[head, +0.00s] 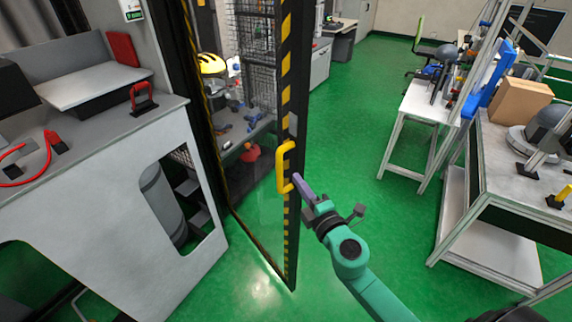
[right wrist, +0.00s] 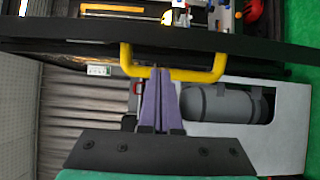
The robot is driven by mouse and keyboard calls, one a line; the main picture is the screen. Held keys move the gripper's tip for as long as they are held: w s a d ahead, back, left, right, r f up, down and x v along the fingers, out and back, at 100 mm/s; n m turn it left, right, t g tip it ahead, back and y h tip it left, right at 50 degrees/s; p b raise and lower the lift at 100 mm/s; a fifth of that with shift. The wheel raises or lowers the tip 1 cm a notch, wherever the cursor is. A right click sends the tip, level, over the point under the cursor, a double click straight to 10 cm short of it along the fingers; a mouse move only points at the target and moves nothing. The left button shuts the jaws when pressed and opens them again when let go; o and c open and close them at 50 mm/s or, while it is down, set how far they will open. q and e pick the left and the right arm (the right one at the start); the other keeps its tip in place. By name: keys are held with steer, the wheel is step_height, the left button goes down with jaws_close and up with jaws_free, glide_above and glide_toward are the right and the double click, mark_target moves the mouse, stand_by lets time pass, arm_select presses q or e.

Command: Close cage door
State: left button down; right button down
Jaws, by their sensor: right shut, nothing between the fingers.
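The cage door (head: 289,210) is a clear panel in a dark frame with black and yellow stripes on its edge. It stands open, swung out toward me from the dark cage frame (head: 203,120). A yellow handle (head: 282,168) is on its free edge. My right gripper (head: 297,177) is shut with its purple fingertips at the right side of the handle. In the right wrist view, the closed fingertips (right wrist: 157,74) reach the yellow handle (right wrist: 178,76) near its left part; whether they touch it I cannot tell. My left gripper is not in view.
A grey cabinet (head: 120,200) with a red-handled item (head: 143,97) on top stands left of the cage. Inside the cage are a yellow helmet (head: 211,63) and a shelf of tools. Workbenches (head: 515,165) stand at the right. Green floor (head: 345,125) between is clear.

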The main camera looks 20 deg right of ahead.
mark_target(286, 163)
steer(key=w, duration=0.5)
steer(key=w+a+p, duration=0.1)
steer(key=w, duration=0.2)
steer(key=shift+r, duration=0.1)
steer(key=shift+w+d, duration=0.1)
steer(key=shift+w, duration=0.25)
steer(key=shift+s, duration=0.1)
